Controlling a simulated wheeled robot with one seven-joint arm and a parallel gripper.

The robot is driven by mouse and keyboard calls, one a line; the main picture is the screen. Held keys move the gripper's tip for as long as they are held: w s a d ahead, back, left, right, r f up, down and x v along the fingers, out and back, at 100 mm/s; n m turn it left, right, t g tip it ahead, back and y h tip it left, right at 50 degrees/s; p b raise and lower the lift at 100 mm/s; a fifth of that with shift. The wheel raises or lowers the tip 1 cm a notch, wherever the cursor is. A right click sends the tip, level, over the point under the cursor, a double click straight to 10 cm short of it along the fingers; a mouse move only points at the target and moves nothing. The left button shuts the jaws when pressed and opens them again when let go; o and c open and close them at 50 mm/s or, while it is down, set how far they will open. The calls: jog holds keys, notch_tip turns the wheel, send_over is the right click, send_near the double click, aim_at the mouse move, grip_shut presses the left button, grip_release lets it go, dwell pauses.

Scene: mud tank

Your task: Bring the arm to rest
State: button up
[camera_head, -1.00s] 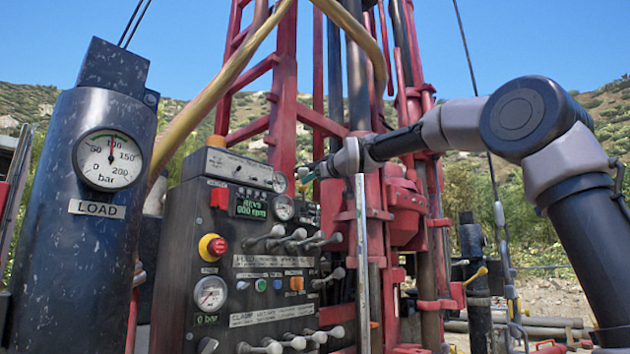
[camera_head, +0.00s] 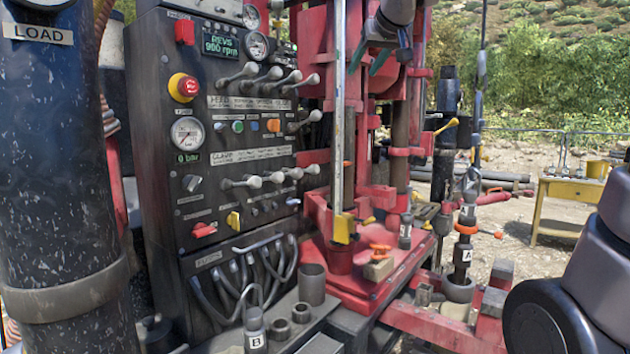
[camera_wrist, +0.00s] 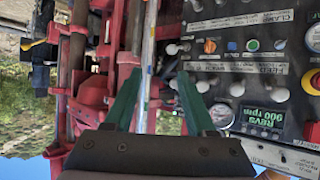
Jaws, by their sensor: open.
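My gripper (camera_head: 369,62) is at the top of the head view, in front of the red drill mast, with its two green fingers pointing down and apart. Nothing is between the fingers. In the wrist view my gripper (camera_wrist: 158,80) is open and empty, with the steel pole and the control panel beyond it. A dark part of my arm (camera_head: 560,315) fills the lower right corner of the head view. The links between it and my gripper are outside the picture.
The control panel (camera_head: 160,100), with levers and a red stop button (camera_head: 184,87), stands left of my gripper. A steel pole (camera_head: 339,120) rises close to the fingers. A yellow table (camera_head: 560,188) stands far right. Open ground lies around it.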

jog(key=s+d+f+m+g, duration=0.1)
jog(key=s+d+f+m, duration=0.1)
jog(key=s+d+f, duration=0.2)
jog(key=s+d+f+m+g, duration=0.2)
jog(key=s+d+f, duration=0.2)
jog(key=s+f, duration=0.5)
jog(key=s+d+f+m+g+h, duration=0.1)
jog(key=s+d+f+m, duration=0.2)
jog(key=s+d+f, duration=0.2)
jog(key=s+f, duration=0.2)
jog(key=s, duration=0.2)
jog(key=shift+g, duration=0.4)
